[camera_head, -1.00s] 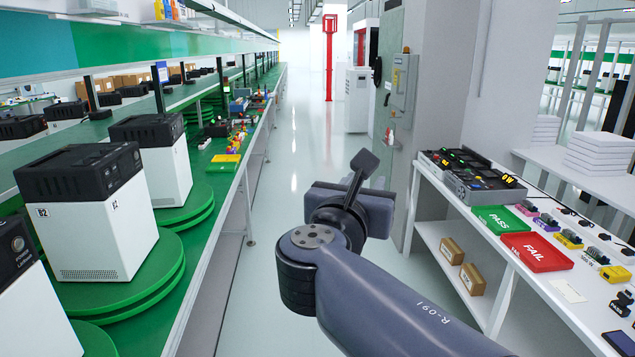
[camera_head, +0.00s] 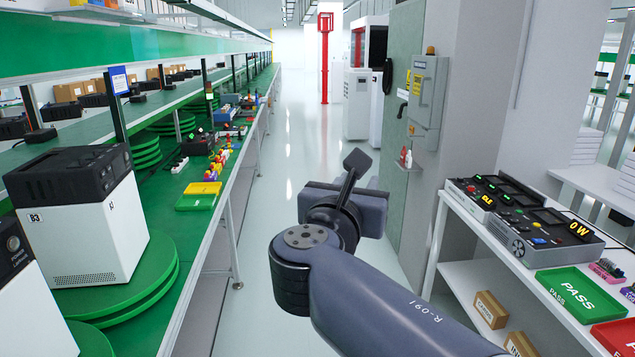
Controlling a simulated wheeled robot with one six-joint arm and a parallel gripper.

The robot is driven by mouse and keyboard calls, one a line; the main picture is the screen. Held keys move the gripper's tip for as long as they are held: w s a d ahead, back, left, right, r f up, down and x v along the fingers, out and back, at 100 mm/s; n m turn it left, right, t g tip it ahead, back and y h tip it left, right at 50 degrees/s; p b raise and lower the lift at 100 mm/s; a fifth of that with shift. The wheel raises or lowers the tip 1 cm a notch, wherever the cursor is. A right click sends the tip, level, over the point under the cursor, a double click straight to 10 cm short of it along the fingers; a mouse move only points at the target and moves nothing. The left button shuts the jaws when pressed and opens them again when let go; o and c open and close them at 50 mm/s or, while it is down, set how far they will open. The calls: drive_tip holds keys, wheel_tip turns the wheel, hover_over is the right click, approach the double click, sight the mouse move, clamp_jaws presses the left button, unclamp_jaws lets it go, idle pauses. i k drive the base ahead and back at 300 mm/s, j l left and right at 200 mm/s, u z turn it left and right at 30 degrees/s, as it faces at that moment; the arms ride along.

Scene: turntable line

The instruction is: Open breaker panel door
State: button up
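A grey breaker panel (camera_head: 428,98) hangs on the side of the pillar, right of centre, with an orange lamp on top and a yellow label on its front. Its door looks closed. My gripper (camera_head: 356,162) is in the middle of the picture, in front of the aisle and well short of the panel. One dark finger points up; the rest of the gripper is seen from behind, so its opening is hidden. Nothing shows held in it.
A green workbench line (camera_head: 215,190) with turntables and white-and-black units runs along the left. A white table (camera_head: 462,235) with test devices and a green PASS tray (camera_head: 578,292) stands at the right. The aisle floor (camera_head: 300,130) between is clear.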

sight(423, 69)
drive_tip(key=i, duration=1.65)
drive_tip(key=i+z, duration=0.25)
drive_tip(key=i, duration=0.15)
drive_tip(key=i+j+z, duration=0.2)
drive_tip(key=i, duration=0.2)
drive_tip(key=i+j+z, duration=0.1)
drive_tip(key=i+z, duration=0.15)
drive_tip(key=i, duration=0.2)
drive_tip(key=i+j+z, duration=0.5)
drive_tip(key=i+z, duration=0.15)
drive_tip(key=i+j+z, duration=0.45)
drive_tip(key=i+j, duration=0.05)
drive_tip(key=i, duration=0.05)
